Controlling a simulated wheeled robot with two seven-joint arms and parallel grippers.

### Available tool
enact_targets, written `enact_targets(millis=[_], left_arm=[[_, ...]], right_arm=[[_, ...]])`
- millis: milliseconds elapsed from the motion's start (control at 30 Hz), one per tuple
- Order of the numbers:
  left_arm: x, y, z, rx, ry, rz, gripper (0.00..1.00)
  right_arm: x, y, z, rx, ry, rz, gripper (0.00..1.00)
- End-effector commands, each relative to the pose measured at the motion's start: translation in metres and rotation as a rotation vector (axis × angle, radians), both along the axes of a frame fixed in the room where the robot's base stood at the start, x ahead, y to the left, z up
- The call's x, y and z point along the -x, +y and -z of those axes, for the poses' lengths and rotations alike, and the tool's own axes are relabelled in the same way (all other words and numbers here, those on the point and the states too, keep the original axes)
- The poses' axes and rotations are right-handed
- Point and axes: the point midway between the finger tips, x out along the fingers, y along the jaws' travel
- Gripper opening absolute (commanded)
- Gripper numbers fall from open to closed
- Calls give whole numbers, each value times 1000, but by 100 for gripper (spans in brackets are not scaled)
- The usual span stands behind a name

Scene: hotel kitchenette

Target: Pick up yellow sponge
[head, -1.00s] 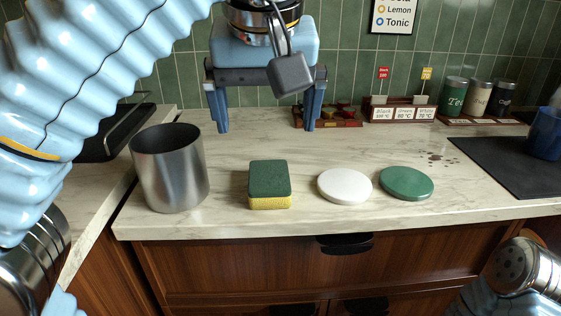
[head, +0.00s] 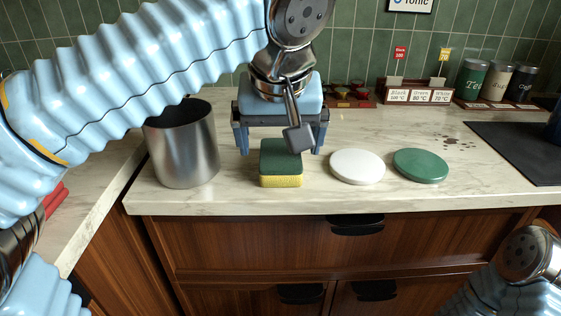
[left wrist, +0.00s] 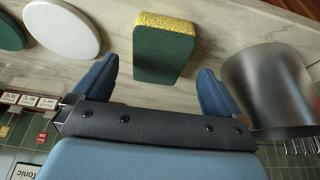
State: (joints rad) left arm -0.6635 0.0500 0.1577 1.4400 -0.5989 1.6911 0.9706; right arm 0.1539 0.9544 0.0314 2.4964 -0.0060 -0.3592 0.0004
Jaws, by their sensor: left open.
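The yellow sponge (head: 281,181) with a green top stands on the marble counter, between a steel canister and a white disc. In the left wrist view the sponge (left wrist: 165,46) lies ahead of my left gripper, roughly centred between its fingers. My left gripper (head: 281,146) is open and empty, its blue fingers pointing down just behind the sponge; a grey block on the wrist partly covers the right finger. The gripper also shows in the left wrist view (left wrist: 155,85). My right gripper is not in view; only part of my right arm shows at lower right.
The steel canister (head: 181,146) stands close left of the sponge. The white disc (head: 357,167) and a green disc (head: 420,166) lie to its right. A tea label rack (head: 416,94) and tins (head: 497,82) stand at the back. The counter's front edge is near the sponge.

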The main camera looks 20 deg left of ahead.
Motion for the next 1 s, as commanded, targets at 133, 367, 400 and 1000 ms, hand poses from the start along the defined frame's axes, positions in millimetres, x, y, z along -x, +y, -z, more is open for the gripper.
enact_targets(millis=[133, 367, 400, 1000], left_arm=[[-9, 2, 24, -1, 2, -2, 99], [-12, 2, 31, 1, 1, -1, 99], [-12, 2, 30, 1, 1, -1, 99], [-12, 2, 35, -1, 1, 0, 99]], right_arm=[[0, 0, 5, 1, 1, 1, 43], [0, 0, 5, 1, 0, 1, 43], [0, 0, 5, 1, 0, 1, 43], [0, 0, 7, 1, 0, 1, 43]])
